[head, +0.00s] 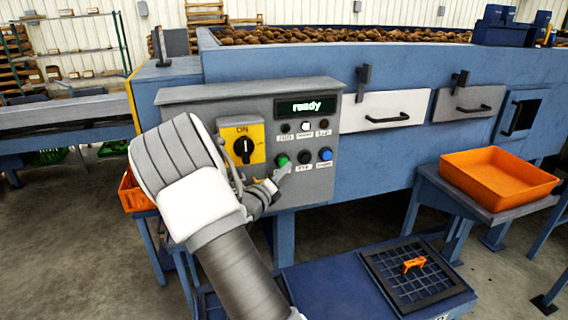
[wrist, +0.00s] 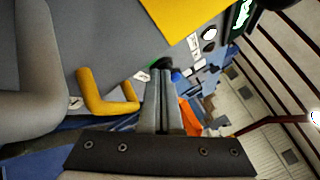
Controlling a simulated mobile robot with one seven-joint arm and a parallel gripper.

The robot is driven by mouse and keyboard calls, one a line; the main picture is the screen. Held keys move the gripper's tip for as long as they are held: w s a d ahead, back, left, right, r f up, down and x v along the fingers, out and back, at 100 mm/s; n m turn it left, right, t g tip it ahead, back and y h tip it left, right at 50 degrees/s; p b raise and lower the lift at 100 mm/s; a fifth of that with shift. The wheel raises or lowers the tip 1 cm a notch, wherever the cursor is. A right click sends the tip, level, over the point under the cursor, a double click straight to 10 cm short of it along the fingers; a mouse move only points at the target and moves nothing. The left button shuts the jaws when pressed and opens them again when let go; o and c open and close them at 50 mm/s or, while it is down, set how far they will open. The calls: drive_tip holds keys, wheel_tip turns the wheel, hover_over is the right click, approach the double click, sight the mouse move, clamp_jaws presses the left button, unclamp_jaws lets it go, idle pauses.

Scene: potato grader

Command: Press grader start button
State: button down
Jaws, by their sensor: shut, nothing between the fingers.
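The green button (head: 282,160) sits in the lower row of the grey control panel (head: 187,100), left of a black button (head: 305,157) and a blue button (head: 325,154). The panel display (head: 306,106) reads "ready". My gripper (head: 286,168) is shut and empty, its tips right at the green button in the head view. I cannot tell whether they touch it. In the wrist view, the shut fingers (wrist: 161,75) point at the panel and hide most of the green button; the blue button (wrist: 176,76) shows beside them.
A yellow bracket (wrist: 104,92) stands out near my fingers in the wrist view. An orange tray (head: 497,178) is at right; potatoes (head: 330,36) fill the grader top.

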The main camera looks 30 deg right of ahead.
drive_tip(key=shift+w+d, duration=0.1)
drive_tip(key=shift+w, duration=0.2)
drive_tip(key=shift+w, duration=0.1)
idle(0.3)
drive_tip(key=shift+w+r, duration=0.35)
idle(1.1)
drive_tip(key=shift+s+f+p, duration=0.1)
drive_tip(key=shift+f+p, duration=0.1)
drive_tip(key=shift+p, duration=0.2)
drive_tip(key=shift+s, duration=0.1)
drive_tip(key=shift+s+a+f+p, duration=0.1)
drive_tip(key=shift+s+a+p, duration=0.1)
drive_tip(key=shift+s, duration=0.55)
drive_tip(key=shift+s+a+f+p, duration=0.15)
drive_tip(key=shift+s+a, duration=0.1)
drive_tip(key=shift+s, duration=0.55)
drive_tip(key=shift+s+a+r+p, duration=0.1)
drive_tip(key=shift+s+a+p, duration=0.1)
drive_tip(key=shift+s, duration=0.55)
drive_tip(key=shift+s, duration=0.1)
